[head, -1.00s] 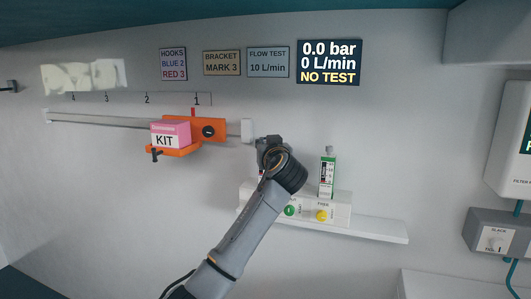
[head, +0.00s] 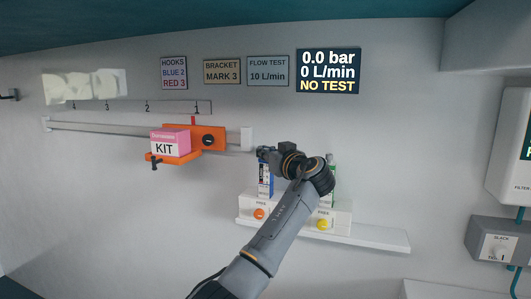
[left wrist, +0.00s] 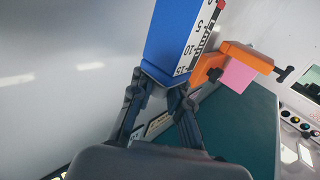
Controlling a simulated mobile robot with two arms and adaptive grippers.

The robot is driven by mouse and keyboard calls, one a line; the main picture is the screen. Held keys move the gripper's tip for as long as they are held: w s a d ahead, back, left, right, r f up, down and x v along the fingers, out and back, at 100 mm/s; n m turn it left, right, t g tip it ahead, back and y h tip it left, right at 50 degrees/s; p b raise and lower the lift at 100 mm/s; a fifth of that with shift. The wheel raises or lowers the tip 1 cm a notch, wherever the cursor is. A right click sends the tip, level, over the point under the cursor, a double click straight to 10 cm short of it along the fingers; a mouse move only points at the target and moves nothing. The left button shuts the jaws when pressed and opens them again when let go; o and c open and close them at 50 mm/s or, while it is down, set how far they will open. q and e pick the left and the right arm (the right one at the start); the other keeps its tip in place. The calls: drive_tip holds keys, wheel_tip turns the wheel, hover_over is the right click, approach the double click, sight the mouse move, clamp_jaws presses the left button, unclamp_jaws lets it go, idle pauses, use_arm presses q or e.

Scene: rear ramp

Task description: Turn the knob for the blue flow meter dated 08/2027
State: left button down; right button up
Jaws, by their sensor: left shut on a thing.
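A blue flow meter (head: 264,180) stands upright at the left of the white base, above an orange knob (head: 259,213). My left gripper (head: 264,155) is at its upper end. In the left wrist view the gripper's fingers (left wrist: 164,84) are shut on the blue flow meter (left wrist: 172,38), whose white scale faces right. No date on it is readable. A green flow meter (head: 332,162) is mostly hidden behind my left wrist, above a yellow knob (head: 323,224). My forearm covers the middle of the base. My right gripper is not in view.
The base sits on a white shelf (head: 375,238). Left of it, a rail carries an orange bracket (head: 208,139) with a pink kit box (head: 170,143). A screen (head: 329,71) reads 0.0 bar, 0 L/min, NO TEST. A sign (head: 268,71) reads FLOW TEST 10 L/min.

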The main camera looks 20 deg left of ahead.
use_arm(q)
drive_tip(key=shift+f, duration=0.15)
drive_tip(key=c, duration=1.3)
unclamp_jaws()
drive_tip(key=shift+s+d, duration=0.1)
drive_tip(key=v, duration=1.1)
drive_tip(key=shift+s+d, duration=0.25)
